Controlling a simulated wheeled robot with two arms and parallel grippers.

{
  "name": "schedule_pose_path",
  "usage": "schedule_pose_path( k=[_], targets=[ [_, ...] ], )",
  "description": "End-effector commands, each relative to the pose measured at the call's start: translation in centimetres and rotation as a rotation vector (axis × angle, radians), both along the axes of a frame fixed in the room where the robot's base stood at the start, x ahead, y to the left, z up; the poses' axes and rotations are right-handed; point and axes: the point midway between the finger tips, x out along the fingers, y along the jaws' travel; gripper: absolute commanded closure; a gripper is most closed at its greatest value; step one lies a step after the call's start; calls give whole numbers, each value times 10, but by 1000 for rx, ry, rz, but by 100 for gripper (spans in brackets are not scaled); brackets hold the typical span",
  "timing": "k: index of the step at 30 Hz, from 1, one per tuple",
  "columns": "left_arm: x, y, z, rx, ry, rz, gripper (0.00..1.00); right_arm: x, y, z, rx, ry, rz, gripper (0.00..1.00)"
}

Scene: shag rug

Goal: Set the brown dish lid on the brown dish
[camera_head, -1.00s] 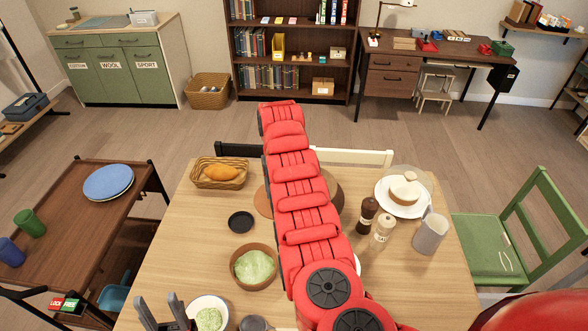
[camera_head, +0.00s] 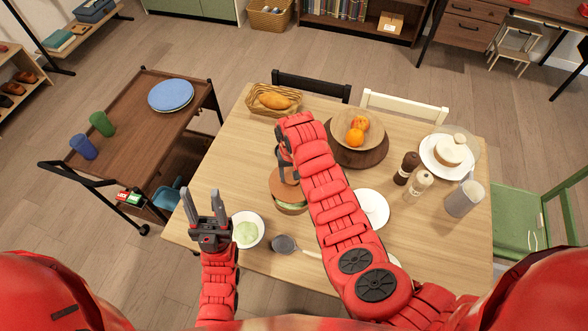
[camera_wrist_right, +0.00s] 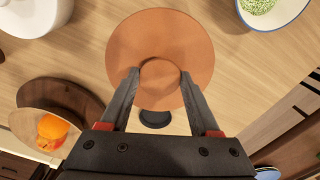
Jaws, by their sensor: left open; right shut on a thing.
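The brown dish (camera_head: 291,211) stands on the table in the head view, with a strip of its green contents showing at the near side. The brown dish lid (camera_head: 276,183) is just over it and covers its far part; whether they touch I cannot tell. In the right wrist view the lid (camera_wrist_right: 160,32) is a round disc hiding the dish. My right gripper (camera_head: 287,172) is shut on the lid's knob, which shows between the fingers in the right wrist view (camera_wrist_right: 159,75). My left gripper (camera_head: 202,192) is open and empty, left of the white bowl.
A white bowl (camera_head: 261,224) with green food and a dark cup (camera_head: 284,244) stand near the table's front. A fruit bowl (camera_head: 372,124), a bread basket (camera_head: 250,104), a white plate (camera_head: 374,208) and two mills (camera_head: 406,169) surround the arm. A cart (camera_head: 135,100) stands left.

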Motion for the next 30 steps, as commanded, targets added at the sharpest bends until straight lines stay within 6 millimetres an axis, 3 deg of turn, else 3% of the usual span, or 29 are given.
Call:
schedule_pose_path(
  k=[12,30],
  targets=[
    [0,0,-26,0,0,0,50,0,0,-43,0,0,1,100],
    [0,0,-25,0,0,0,50,0,0,-44,0,0,1,100]
  ],
)
